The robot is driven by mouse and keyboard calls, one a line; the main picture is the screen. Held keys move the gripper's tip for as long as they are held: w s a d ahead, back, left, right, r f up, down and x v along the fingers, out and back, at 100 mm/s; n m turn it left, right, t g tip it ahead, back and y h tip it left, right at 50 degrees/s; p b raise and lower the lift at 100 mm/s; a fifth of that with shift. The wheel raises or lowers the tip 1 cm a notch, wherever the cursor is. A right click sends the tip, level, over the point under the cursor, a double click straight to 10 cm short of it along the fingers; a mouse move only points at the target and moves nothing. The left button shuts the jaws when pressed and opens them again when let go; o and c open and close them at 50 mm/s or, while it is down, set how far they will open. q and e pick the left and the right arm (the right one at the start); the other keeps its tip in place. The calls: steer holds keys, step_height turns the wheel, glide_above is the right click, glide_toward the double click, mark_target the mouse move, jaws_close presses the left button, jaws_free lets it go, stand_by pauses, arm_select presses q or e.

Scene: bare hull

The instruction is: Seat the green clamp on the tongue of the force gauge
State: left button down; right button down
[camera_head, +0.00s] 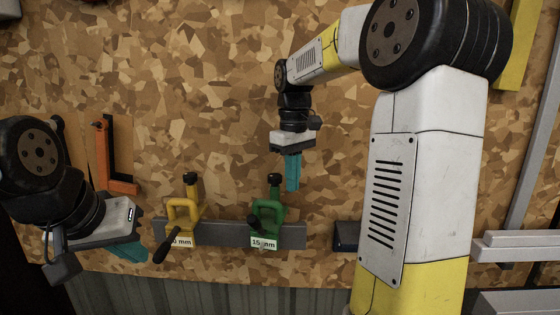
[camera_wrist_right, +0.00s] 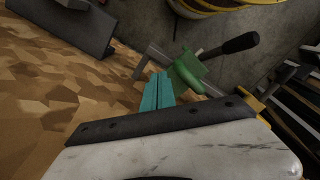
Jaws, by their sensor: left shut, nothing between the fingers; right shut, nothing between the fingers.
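The green clamp (camera_head: 268,215) hangs on a grey rail (camera_head: 226,235), with a white label reading about 15 mm at its foot. In the right wrist view the green clamp (camera_wrist_right: 187,74) shows its black handle pointing up and right. My right gripper (camera_head: 292,172) has teal fingers that are shut and empty, just above and right of the clamp, apart from it in the head view. These fingers (camera_wrist_right: 159,82) also show in the wrist view, partly overlapping the clamp's edge. My left gripper (camera_head: 132,251) is shut and empty at lower left. I cannot surely identify the force gauge or its tongue.
A yellow clamp (camera_head: 184,214) with a label hangs on the rail left of the green one. A dark block (camera_head: 346,236) sits right of the rail, partly behind my right arm. An orange and black tool (camera_head: 112,165) hangs at left. The chipboard between is bare.

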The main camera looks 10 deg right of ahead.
mark_target(278, 179)
steer(key=w, duration=0.1)
steer(key=a+f, duration=0.1)
steer(key=w, duration=0.1)
steer(key=shift+w+a+f, duration=0.3)
steer(key=shift+w+a, duration=0.25)
steer(key=shift+w, duration=0.25)
steer(key=shift+w+a, duration=0.45)
steer(key=shift+w, duration=0.25)
steer(key=shift+s+r, duration=0.1)
steer(key=shift+d, duration=0.1)
